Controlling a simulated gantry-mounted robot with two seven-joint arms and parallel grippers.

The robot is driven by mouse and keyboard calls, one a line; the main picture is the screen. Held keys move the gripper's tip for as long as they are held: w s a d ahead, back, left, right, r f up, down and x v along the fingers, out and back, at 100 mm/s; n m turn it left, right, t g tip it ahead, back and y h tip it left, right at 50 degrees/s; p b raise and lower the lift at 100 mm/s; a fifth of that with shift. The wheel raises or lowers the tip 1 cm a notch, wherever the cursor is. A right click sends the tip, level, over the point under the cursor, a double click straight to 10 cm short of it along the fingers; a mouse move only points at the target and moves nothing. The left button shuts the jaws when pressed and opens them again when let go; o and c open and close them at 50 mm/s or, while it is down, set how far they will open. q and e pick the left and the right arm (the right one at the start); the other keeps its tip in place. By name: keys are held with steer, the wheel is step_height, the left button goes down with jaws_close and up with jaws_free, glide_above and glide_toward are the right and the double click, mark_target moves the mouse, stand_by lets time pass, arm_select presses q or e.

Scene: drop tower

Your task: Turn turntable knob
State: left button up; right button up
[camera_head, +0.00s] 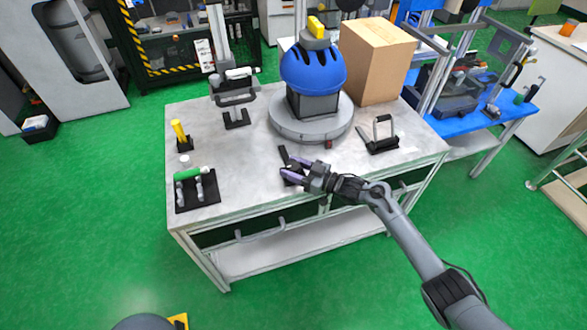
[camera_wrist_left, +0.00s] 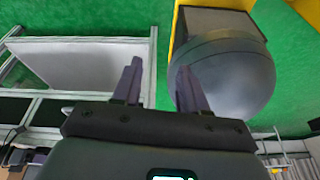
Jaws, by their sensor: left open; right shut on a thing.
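The turntable (camera_head: 290,127) is a round grey disc near the middle of the table, with a blue helmet (camera_head: 312,70) on a dark block on it. A small red spot, perhaps the knob (camera_head: 328,144), shows at its front rim. My right gripper (camera_head: 288,169) is low over the table's front edge, in front of the turntable and apart from it. It is shut on a small dark thing (camera_head: 283,155), partly hidden by the fingers. My left gripper (camera_wrist_left: 159,82) shows only in the left wrist view, open and empty, away from the turntable.
A cardboard box (camera_head: 372,60) stands behind right of the turntable. A black stand with a metal loop (camera_head: 381,140) is at the right. A tray with a green-topped tool (camera_head: 196,190) and a yellow-handled tool (camera_head: 179,131) are at the left. The table's middle left is bare.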

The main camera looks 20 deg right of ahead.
steer(key=o, duration=1)
steer(key=shift+s+d, duration=0.3)
steer(key=shift+d, duration=0.05)
steer(key=p+v, duration=0.3)
steer(key=v, duration=0.7)
